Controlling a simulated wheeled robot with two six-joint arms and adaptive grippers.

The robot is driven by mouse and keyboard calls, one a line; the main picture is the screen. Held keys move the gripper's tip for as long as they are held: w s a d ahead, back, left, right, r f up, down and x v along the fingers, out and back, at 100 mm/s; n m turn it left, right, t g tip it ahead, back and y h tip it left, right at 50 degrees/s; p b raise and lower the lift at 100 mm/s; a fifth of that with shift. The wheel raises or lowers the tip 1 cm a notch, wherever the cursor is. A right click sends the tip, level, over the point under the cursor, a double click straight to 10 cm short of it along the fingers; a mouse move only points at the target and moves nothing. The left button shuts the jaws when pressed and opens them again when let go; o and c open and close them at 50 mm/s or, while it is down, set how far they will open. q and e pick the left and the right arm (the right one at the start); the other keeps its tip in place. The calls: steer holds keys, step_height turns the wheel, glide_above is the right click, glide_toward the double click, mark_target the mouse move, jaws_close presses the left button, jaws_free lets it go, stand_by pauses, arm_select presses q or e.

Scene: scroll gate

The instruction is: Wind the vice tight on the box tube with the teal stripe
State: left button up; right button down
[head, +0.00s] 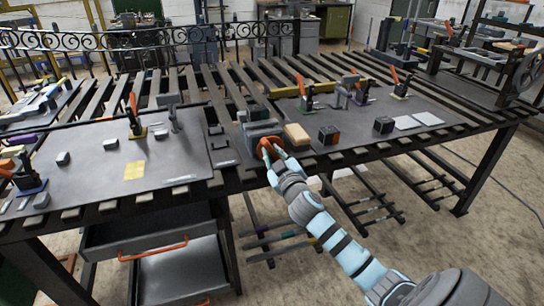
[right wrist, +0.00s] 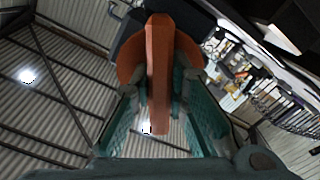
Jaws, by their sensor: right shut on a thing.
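A grey vice (head: 262,129) stands at the front edge of the slatted table, near the middle. Its orange handle (head: 266,146) faces me. My right gripper (head: 273,152) is at this handle with its teal fingers on it. In the right wrist view the orange handle (right wrist: 158,60) stands as an upright bar before a round orange disc (right wrist: 128,68). The teal fingers of my right gripper (right wrist: 161,95) lie on both sides of the bar. I cannot make out a box tube or a teal stripe in the vice. My left gripper is not in view.
A wooden block (head: 296,135) and a dark cube (head: 329,135) lie right of the vice. Orange-handled clamps (head: 134,118) stand on the plates to both sides. A drawer unit (head: 160,235) with an orange handle hangs below the table at left.

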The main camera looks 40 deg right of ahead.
steer(key=shift+f+m+b, duration=0.25)
steer(key=shift+m+b, duration=0.1)
steer(key=shift+m, duration=0.65)
steer(key=c, duration=1.6)
jaws_free()
steer(key=shift+s+r, duration=0.1)
steer(key=shift+r, duration=0.1)
steer(key=shift+o, duration=0.2)
steer(key=v, duration=1.2)
